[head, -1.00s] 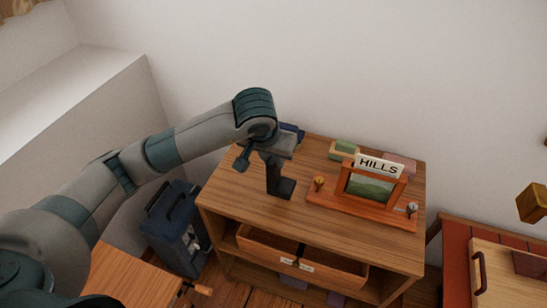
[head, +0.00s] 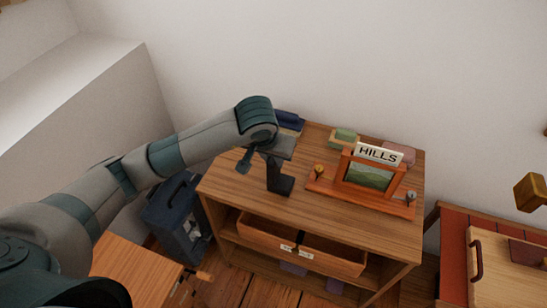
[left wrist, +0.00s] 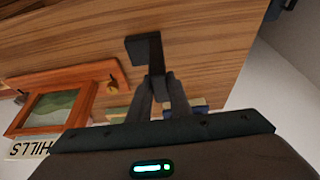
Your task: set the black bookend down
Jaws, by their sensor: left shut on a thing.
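The black bookend (head: 281,184) is an L-shaped piece over the left part of the wooden shelf unit's top (head: 240,185), in front of the blue item. My left gripper (head: 274,157) is shut on its upright part from above. In the left wrist view the gripper's fingers (left wrist: 161,92) close on the bookend (left wrist: 140,50), whose foot points away from them. The bookend looks upright and very near the top; I cannot tell whether it touches. My right gripper is not in view.
An orange stand with a framed picture (head: 369,175) and a HILLS sign (head: 379,154) stands to the right. Green (head: 345,137) and dark blue (head: 288,121) items lie at the back. An open drawer (head: 300,243) sits below. The front left of the top is clear.

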